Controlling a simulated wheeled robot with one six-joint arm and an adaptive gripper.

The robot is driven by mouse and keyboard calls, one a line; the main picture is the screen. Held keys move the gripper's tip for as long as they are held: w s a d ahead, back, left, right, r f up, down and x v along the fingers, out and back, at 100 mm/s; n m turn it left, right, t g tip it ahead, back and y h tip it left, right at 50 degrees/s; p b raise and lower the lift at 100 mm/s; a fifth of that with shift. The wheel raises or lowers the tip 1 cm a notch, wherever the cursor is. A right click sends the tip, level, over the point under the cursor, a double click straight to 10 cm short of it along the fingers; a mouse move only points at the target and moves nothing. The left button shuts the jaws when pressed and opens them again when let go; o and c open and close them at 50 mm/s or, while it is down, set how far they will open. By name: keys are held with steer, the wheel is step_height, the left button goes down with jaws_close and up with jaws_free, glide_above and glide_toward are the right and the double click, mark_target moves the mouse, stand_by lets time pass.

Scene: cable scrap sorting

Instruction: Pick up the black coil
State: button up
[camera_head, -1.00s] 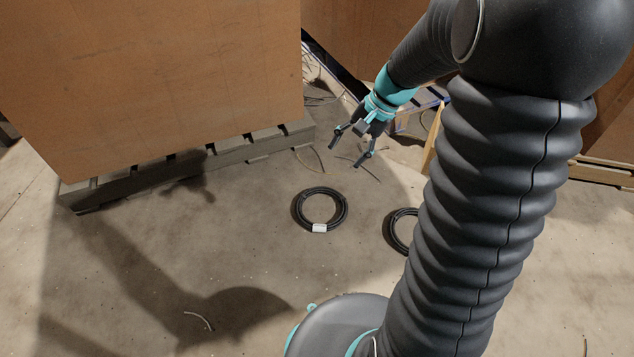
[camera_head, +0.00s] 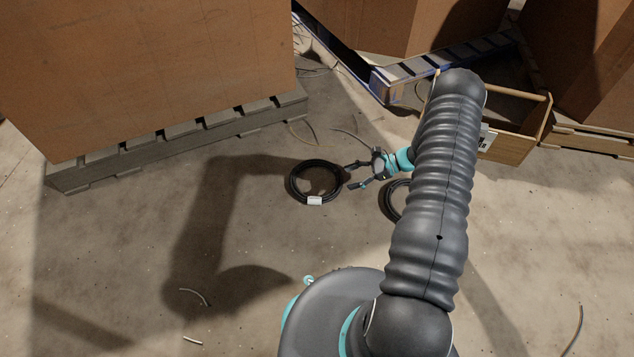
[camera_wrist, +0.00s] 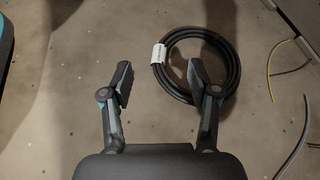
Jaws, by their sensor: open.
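Two black coils lie flat on the floor in the head view. The left black coil (camera_head: 293,184) has a white tag on its near side. The right black coil (camera_head: 387,204) is partly hidden behind my arm. My gripper (camera_head: 350,176) is open and empty, just right of the left coil, fingers pointing toward it. In the wrist view a black coil with a white tag (camera_wrist: 234,68) lies ahead and right of centre. My gripper (camera_wrist: 160,72) shows there with its right finger overlapping the coil's picture and its left finger over bare floor. I cannot tell its height above the floor.
A large brown box (camera_head: 150,70) stands on a grey pallet (camera_head: 180,150) at left. A blue pallet (camera_head: 445,68) and an open wooden crate (camera_head: 512,150) are behind my arm. Thin cable scraps (camera_head: 301,135) lie around. The floor at front left is mostly clear.

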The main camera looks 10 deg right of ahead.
steer(key=m+t, duration=0.1)
steer(key=m, duration=0.1)
glide_toward(316, 198)
steer(key=shift+y, duration=0.3)
steer(key=v, duration=0.4)
steer(key=shift+s+d+r, duration=0.1)
steer(key=shift+s+r, duration=0.15)
steer(key=shift+r, duration=0.25)
steer(key=shift+f, duration=0.3)
steer(key=x, duration=0.8)
steer(key=shift+w+a+f+b, duration=0.15)
steer(key=shift+a+b, duration=0.05)
steer(key=shift+b, duration=0.1)
steer(key=shift+f+x, duration=0.15)
steer(key=shift+x, duration=1.15)
steer(key=shift+f+x, duration=0.15)
steer(key=shift+x, duration=1.15)
steer(key=shift+d, duration=0.15)
jaws_close()
